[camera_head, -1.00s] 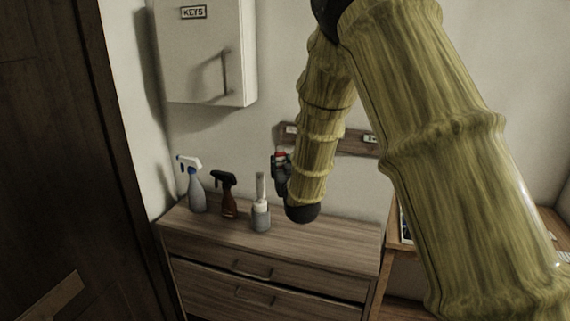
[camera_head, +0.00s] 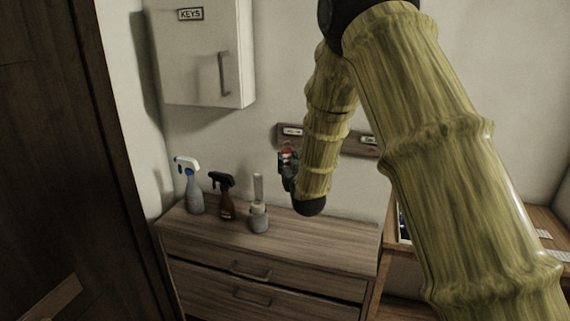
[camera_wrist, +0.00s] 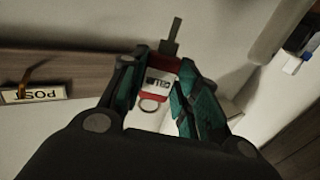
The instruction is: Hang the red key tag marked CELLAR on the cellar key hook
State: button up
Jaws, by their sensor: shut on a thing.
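The red key tag (camera_wrist: 158,68) has a white label reading roughly CELLAR and a metal ring (camera_wrist: 150,106). My gripper (camera_wrist: 160,80) is shut on the tag, with the ring on the palm side. A dark grey bar (camera_wrist: 172,38) sticks out beyond the tag; I cannot tell whether it is a key or a hook. In the head view my gripper (camera_head: 287,160) holds the red tag (camera_head: 287,153) in front of the left end of the wooden hook board (camera_head: 320,141). The board's left label (camera_head: 292,132) is unreadable there. The cellar hook cannot be made out.
The wrist view shows a POST label (camera_wrist: 34,94) with a brass hook beside it. A chest of drawers (camera_head: 270,255) stands below, bearing a white-and-blue spray bottle (camera_head: 193,190), a brown spray bottle (camera_head: 226,200) and a grey bottle (camera_head: 259,215). A KEYS cabinet (camera_head: 205,60) hangs upper left.

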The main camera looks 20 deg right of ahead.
jog(key=shift+w+d+f+b, duration=0.15)
jog(key=shift+w+d+f, duration=0.1)
jog(key=shift+w+d, duration=0.4)
jog(key=shift+w+d+f+b, duration=0.15)
jog(key=shift+w+d+f, duration=0.15)
jog(key=shift+w, duration=0.5)
jog(key=shift+w+d+f+b, duration=0.2)
jog(key=shift+w+d, duration=0.35)
jog(key=shift+w, duration=0.2)
jog(key=o, duration=1)
jog(key=shift+o, duration=0.2)
